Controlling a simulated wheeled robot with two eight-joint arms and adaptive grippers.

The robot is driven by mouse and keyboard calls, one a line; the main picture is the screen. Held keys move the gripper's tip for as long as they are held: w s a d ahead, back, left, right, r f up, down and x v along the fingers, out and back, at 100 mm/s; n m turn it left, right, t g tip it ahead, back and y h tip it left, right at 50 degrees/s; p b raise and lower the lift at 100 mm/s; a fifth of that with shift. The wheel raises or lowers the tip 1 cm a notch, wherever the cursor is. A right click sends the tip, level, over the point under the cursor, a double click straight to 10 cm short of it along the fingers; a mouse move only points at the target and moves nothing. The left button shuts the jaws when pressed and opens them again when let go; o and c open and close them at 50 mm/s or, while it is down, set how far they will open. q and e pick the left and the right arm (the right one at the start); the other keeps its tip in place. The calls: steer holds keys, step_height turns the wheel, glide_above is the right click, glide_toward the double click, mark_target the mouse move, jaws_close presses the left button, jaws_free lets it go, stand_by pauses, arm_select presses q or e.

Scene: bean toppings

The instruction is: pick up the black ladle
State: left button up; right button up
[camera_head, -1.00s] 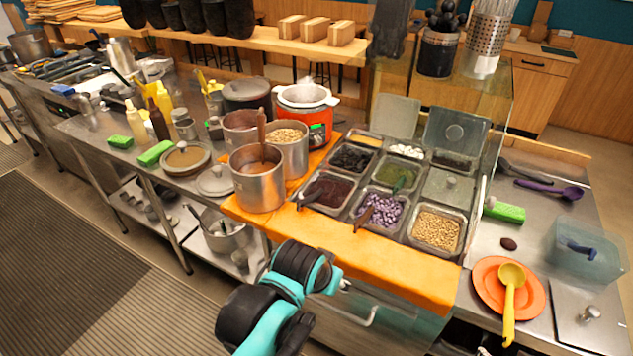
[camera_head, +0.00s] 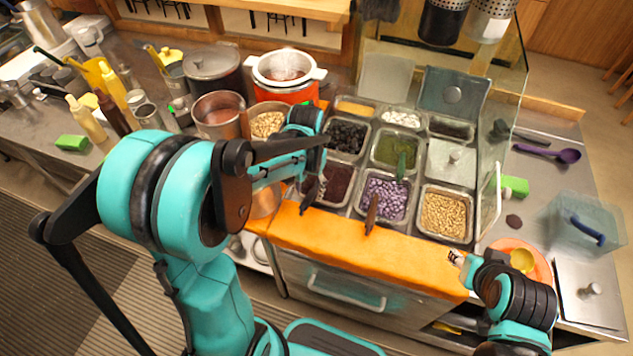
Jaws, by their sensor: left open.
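A dark ladle handle (camera_head: 311,194) leans out of the dark red bean pan (camera_head: 334,182) at the front left of the topping pans. A second dark utensil (camera_head: 512,131) lies at the back of the right counter. I cannot tell from this view which one is the black ladle. My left gripper (camera_head: 318,152) is open above the left pans, just above and close to the dark handle. My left arm hides part of the pots behind it. My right gripper (camera_head: 457,257) is by the front right corner of the orange cloth; its jaws are too small to read.

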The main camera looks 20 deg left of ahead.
mark_target(309, 196)
arm_select(q)
steer(key=f, duration=0.1)
steer(key=f+b, duration=0.1)
steer(key=f, duration=0.1)
steer(key=f+b, duration=0.1)
steer(key=f, duration=0.1)
steer(key=shift+w, duration=0.3)
steer(key=shift+c, duration=0.3)
jaws_close()
steer(key=shift+r, duration=0.15)
